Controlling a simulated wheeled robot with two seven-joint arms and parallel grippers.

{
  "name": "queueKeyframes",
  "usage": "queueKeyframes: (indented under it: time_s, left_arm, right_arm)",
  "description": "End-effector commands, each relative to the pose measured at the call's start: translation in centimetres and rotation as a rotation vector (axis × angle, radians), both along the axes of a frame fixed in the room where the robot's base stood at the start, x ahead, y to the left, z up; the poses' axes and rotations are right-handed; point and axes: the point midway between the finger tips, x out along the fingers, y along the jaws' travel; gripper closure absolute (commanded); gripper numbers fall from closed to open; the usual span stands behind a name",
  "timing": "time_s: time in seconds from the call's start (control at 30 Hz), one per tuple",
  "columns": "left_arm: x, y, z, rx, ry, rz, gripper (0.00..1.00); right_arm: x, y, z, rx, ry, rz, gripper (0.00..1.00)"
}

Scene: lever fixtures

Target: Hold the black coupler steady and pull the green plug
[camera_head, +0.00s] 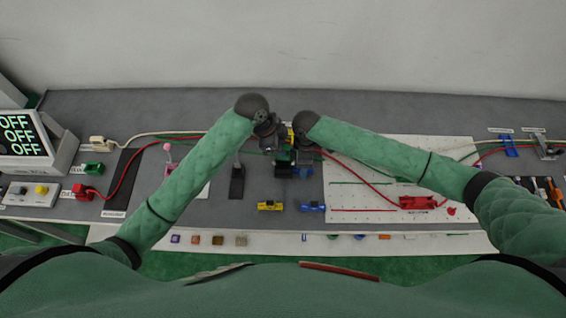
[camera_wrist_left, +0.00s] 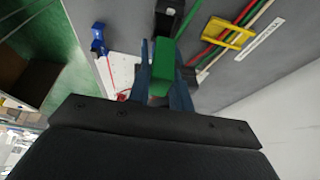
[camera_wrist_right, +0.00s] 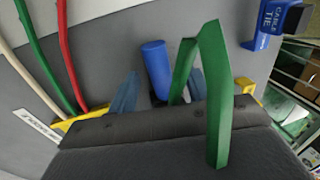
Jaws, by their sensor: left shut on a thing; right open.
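In the left wrist view, the green plug (camera_wrist_left: 165,70) is a green block between the two fingers of my left gripper (camera_wrist_left: 165,88), which is shut on it. A black block, seemingly the black coupler (camera_wrist_left: 170,14), is just beyond the plug; I cannot tell whether they are joined. My right gripper (camera_wrist_right: 160,90) is open, with a blue cylinder (camera_wrist_right: 156,62) between or just beyond its fingers. A bent green strip (camera_wrist_right: 213,75) stands close in front of the right wrist camera. In the head view both grippers crowd together, largely hiding the plug and coupler.
Red, green and white cables run through a yellow clip (camera_wrist_left: 232,34) beside the left gripper. A blue cable-tie holder (camera_wrist_right: 278,18) stands near the right gripper. A yellow block (camera_head: 269,206) and a blue block (camera_head: 311,207) lie toward the table's front edge. A white board (camera_head: 350,200) lies right.

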Motion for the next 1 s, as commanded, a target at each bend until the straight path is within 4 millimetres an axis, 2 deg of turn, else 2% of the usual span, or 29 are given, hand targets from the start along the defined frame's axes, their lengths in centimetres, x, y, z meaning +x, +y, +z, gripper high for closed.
queueKeyframes:
  time_s: [0.4,0.53,0.73,1.0]
  left_arm:
    - [0.0,0.0,0.0,0.0,0.0,0.0,1.0]
    - [0.0,0.0,0.0,0.0,0.0,0.0,1.0]
    - [0.0,0.0,0.0,0.0,0.0,0.0,1.0]
    - [0.0,0.0,0.0,0.0,0.0,0.0,1.0]
  right_arm:
    - [1.5,0.1,7.5,0.002,-0.003,0.002,0.5]
    - [1.8,0.1,9.4,0.002,-0.002,0.002,0.5]
    - [2.1,0.1,10.9,0.002,-0.001,0.001,0.5]
    - [2.1,0.1,11.1,0.001,0.0,0.002,0.5]
